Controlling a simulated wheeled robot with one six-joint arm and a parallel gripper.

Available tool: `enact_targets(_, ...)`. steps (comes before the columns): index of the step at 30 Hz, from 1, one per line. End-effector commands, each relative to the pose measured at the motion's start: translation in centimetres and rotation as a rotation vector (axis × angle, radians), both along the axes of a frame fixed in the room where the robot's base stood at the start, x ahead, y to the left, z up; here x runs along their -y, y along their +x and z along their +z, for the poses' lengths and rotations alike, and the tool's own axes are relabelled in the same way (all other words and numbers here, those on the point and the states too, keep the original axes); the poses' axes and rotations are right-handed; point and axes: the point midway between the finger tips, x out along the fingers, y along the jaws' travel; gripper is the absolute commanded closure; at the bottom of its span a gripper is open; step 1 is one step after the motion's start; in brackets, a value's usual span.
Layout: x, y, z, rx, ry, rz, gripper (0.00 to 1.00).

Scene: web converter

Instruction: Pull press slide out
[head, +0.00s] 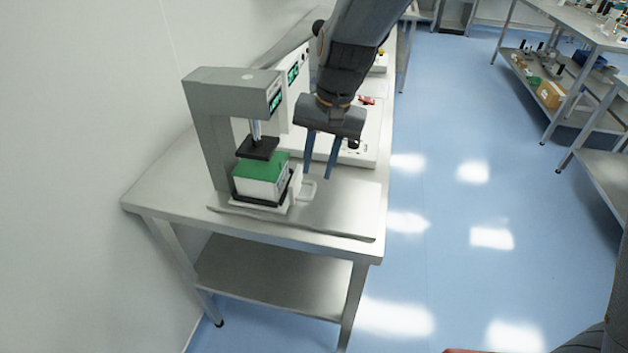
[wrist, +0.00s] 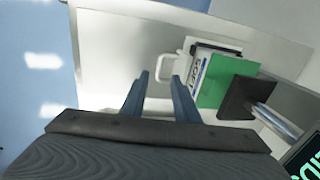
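The press (head: 215,105) is a grey frame standing at the left of the metal table, with a black press plate (head: 258,148) on a shaft. Below the plate is a white block with a green top (head: 262,180), sitting in a dark holder on the press slide. The slide's white loop handle (head: 308,190) sticks out to the right; it also shows in the wrist view (wrist: 163,68). My gripper (head: 320,175) is open and empty, its two blue fingers pointing down above the handle and apart from it. In the wrist view the fingers (wrist: 160,84) point toward the handle.
The metal table (head: 345,205) has bare room at its front right. A white machine panel (head: 365,135) with a red part (head: 367,100) lies behind my gripper. A wall is at the left. Other benches (head: 590,35) stand across the blue floor.

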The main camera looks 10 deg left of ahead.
Motion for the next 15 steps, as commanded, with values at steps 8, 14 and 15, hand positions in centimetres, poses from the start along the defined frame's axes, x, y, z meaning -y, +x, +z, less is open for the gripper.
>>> enact_targets(8,-0.6,-0.1,-4.0,-0.002,-0.002,0.0,0.72)
enact_targets(14,-0.8,0.0,-5.4,0.0,-0.001,0.001,0.72)
enact_targets(15,-0.8,0.0,-5.6,0.0,-0.001,0.001,0.72)
